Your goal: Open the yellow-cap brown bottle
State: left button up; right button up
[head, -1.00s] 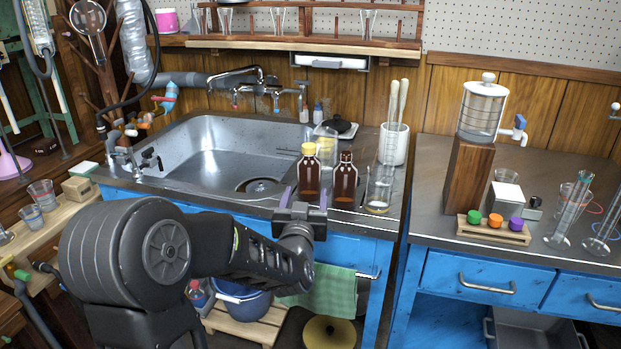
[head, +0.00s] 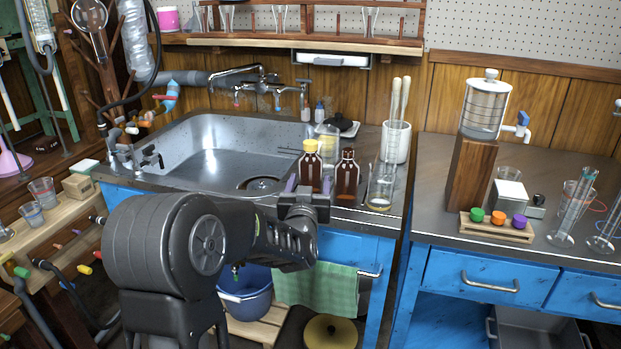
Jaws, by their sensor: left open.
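The brown bottle with the yellow cap (head: 311,167) stands upright on the counter at the sink's right front corner. Its cap is on. My left gripper (head: 308,187) is open, low in front of the bottle. One purple-lined finger shows on each side of the bottle's lower body. I cannot tell whether the fingers touch it. A second brown bottle (head: 347,176), with a dark brown top, stands just to the right, close to the right finger. My right gripper is out of view.
A glass beaker (head: 381,188) stands right of the bottles, with a white crock (head: 396,142) behind it. The sink (head: 210,160) lies to the left. A wooden rack (head: 496,229) with coloured caps sits on the right counter.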

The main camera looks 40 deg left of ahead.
pick_arm(q)
jog(key=shift+x, duration=1.45)
grip_shut()
jog(key=shift+r, duration=0.1)
notch_tip(320, 180, up, 17)
jog(key=p, duration=0.6)
send_over(310, 142)
jog(key=shift+w+f, duration=0.1)
jog(key=shift+f, duration=0.1)
jog(key=shift+r+p, duration=0.4)
jog(key=shift+r, duration=0.25)
